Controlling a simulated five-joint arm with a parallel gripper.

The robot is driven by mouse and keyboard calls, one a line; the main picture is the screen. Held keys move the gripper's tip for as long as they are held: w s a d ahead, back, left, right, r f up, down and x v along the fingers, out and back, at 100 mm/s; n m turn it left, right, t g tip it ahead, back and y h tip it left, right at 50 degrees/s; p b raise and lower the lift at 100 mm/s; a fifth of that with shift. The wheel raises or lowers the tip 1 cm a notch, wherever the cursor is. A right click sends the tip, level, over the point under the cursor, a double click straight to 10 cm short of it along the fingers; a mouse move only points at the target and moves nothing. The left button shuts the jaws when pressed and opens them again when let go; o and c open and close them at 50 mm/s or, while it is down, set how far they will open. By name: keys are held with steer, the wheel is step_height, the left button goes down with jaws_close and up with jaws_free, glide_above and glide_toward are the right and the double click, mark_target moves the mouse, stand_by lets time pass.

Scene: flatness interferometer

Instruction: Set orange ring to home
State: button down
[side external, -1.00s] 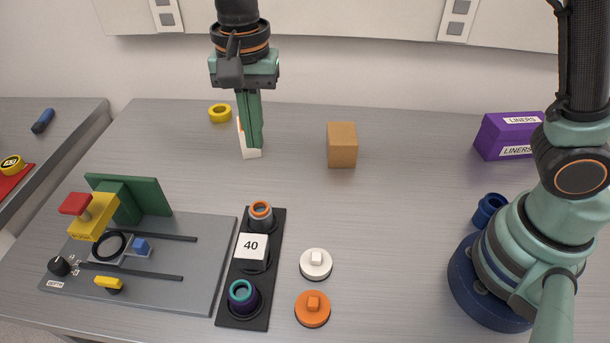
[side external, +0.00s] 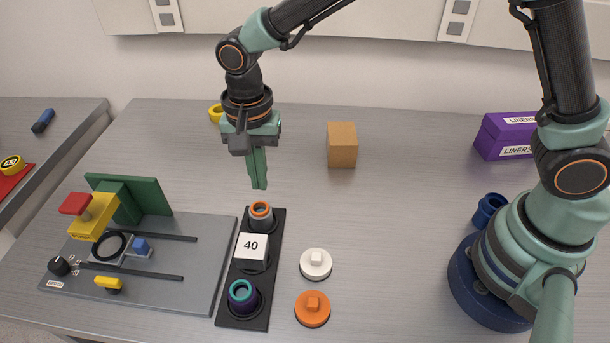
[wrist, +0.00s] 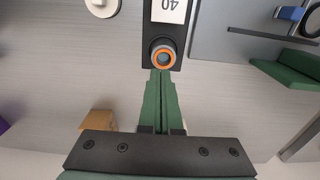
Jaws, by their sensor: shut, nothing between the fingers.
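A dark grey cylinder with an orange ring (side external: 261,209) around its top stands in the far end of a black holder strip (side external: 236,311). In the wrist view the orange ring (wrist: 162,52) circles a blue-grey centre, just beyond the fingertips. My gripper (side external: 259,187) is shut and empty, pointing down above and slightly behind the ring. A small gap shows between the fingertips and the ring in the side view. In the wrist view the closed green fingers (wrist: 161,72) end close to the ring's near edge.
The strip also holds a white block marked 40 (side external: 251,246) and a purple cylinder with a teal ring (side external: 242,293). A white knobbed disc (side external: 316,262) and an orange knobbed disc (side external: 312,309) lie to its right. A fixture plate (side external: 205,270) lies left; a tan block (side external: 342,147) stands behind.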

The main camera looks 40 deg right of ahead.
mark_target(264, 207)
steer(key=shift+f, duration=2.55)
steer(key=shift+f, duration=0.1)
steer(key=shift+s+f, duration=0.1)
steer(key=shift+f, duration=0.95)
step_height(264, 207, up, 16)
steer(key=shift+w+f, duration=0.25)
steer(key=shift+w, duration=0.05)
steer(key=shift+a, duration=0.1)
